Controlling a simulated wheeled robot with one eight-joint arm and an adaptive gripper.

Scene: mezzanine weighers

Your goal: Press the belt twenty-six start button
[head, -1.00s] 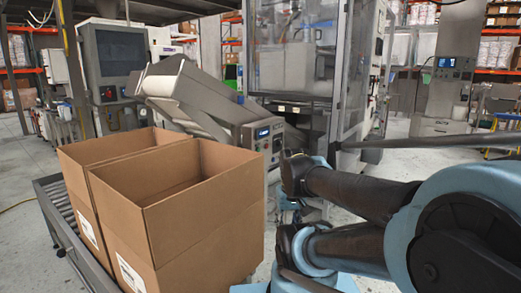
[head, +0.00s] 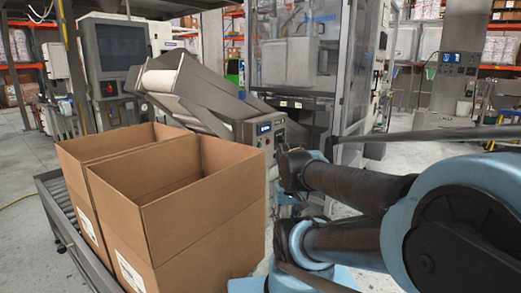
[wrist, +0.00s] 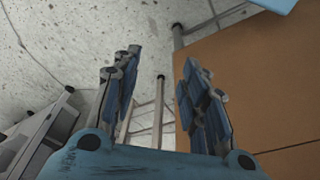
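A grey control box (head: 266,133) with a small lit blue display and several small buttons is on the lower end of the inclined belt conveyor (head: 190,90), just behind the cardboard boxes. The buttons are too small to read, so I cannot tell which is the belt twenty-six start button. My gripper (wrist: 160,62) is open and empty in the wrist view, its two blue-padded fingers apart over the floor. In the head view my arm reaches in from the right and its end is near the control box's right side. The fingers cannot be made out there, and the control box is not recognisable in the wrist view.
Open cardboard boxes (head: 175,215) stand on a roller conveyor (head: 62,215) at front left; brown cardboard also fills the wrist view's right side (wrist: 270,80). A glazed machine (head: 310,60) stands behind. Another panel (head: 458,62) is at far right. Floor at left is clear.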

